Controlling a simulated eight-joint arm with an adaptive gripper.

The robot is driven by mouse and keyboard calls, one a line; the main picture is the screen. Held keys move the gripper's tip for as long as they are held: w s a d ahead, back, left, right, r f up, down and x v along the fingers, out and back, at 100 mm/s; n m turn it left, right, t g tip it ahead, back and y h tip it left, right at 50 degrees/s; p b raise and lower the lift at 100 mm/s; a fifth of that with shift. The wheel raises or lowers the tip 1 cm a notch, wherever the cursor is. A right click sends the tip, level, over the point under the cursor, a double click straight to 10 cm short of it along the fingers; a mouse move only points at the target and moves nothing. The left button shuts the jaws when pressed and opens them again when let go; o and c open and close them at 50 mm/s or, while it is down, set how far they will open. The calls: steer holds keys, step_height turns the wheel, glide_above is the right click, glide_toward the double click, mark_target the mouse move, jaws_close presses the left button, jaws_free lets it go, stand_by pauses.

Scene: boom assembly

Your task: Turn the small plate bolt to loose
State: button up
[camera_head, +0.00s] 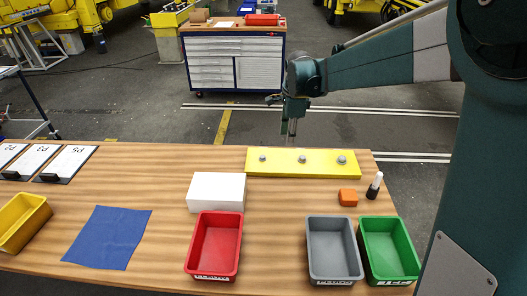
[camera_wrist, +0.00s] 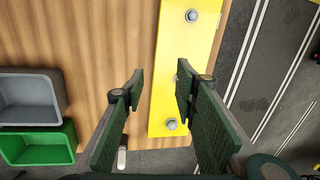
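The yellow plate (camera_head: 322,170) lies at the back edge of the wooden table and carries three grey bolts in a row. The small plate bolt (camera_head: 262,157) is the leftmost in the head view. A middle bolt (camera_head: 302,159) and a larger bolt (camera_head: 341,158) sit to its right. My gripper (camera_head: 291,132) points down above the plate, near the middle bolt and right of the small one. In the wrist view my gripper (camera_wrist: 160,82) is open and empty, its fingers apart. There the small bolt (camera_wrist: 192,15) shows near the top of the yellow plate (camera_wrist: 172,102).
A white block (camera_head: 216,190) stands left of the plate. Red (camera_head: 213,275), grey (camera_head: 335,275) and green (camera_head: 391,275) bins line the front. A blue cloth (camera_head: 108,237) lies left.

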steer(key=w+a+f+m+g+p, duration=0.1)
steer(key=w+a+f+m+p, duration=0.2)
steer(key=w+a+f, duration=0.3)
steer(key=m+g+p, duration=0.1)
steer(key=m+p, duration=0.1)
steer(key=m, duration=0.2)
glide_above(263, 157)
step_height(263, 157, down, 6)
steer(key=shift+w+d+f, duration=0.1)
steer(key=shift+f, duration=0.15)
steer(key=shift+f, duration=0.1)
steer(key=shift+f+p, duration=0.3)
steer(key=shift+f, duration=3.5)
steer(key=c, duration=0.9)
